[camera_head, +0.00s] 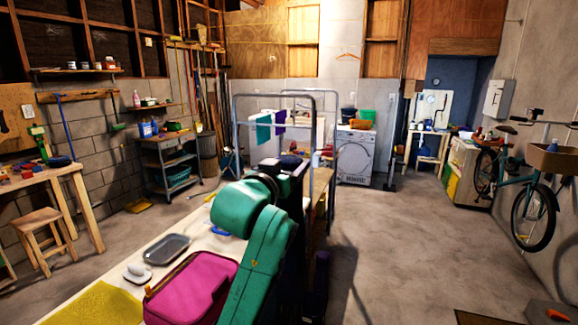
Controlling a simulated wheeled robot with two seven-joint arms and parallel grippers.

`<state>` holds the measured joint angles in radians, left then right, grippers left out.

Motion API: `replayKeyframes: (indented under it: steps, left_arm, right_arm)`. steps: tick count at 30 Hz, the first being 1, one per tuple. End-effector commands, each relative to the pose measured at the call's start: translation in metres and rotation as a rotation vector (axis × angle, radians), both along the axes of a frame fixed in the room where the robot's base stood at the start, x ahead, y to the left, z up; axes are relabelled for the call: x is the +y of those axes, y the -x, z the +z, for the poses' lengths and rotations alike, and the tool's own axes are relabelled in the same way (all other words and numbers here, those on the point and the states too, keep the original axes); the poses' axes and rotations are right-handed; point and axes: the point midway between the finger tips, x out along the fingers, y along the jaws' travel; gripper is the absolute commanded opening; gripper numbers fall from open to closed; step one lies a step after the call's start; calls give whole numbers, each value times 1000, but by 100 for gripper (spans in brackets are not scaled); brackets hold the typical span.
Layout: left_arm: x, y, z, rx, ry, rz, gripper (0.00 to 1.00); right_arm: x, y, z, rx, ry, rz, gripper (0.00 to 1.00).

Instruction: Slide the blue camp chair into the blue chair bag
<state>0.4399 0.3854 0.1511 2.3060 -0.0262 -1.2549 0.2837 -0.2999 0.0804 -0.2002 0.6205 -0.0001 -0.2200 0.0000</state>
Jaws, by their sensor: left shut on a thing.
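My teal arm (262,262) rises from the bottom middle and covers part of the workbench. My left gripper (287,163) is at its far dark end, small and in shadow, shut on a dark blue thing. I cannot tell whether that thing is the blue camp chair or the blue chair bag. Long dark shapes run down beside the arm, and I cannot separate arm from cloth there. A dark purple-blue patch (321,272) shows low at the bench's right side, too dark to name. My right gripper is not in view.
The pale workbench (203,243) carries a magenta case (192,290), a grey tray (167,249) and a yellow cloth (97,305). A metal rack (236,125) with hanging cloths stands beyond. A bicycle (515,185) leans at the right wall. The concrete floor (420,240) between is open.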

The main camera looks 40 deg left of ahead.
Motion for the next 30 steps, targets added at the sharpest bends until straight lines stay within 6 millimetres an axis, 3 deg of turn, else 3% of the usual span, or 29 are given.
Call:
replayKeyframes:
  steps: [30]
  left_arm:
    - [0,0,-14,-10,-4,0,0]
  right_arm:
    - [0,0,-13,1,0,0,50]
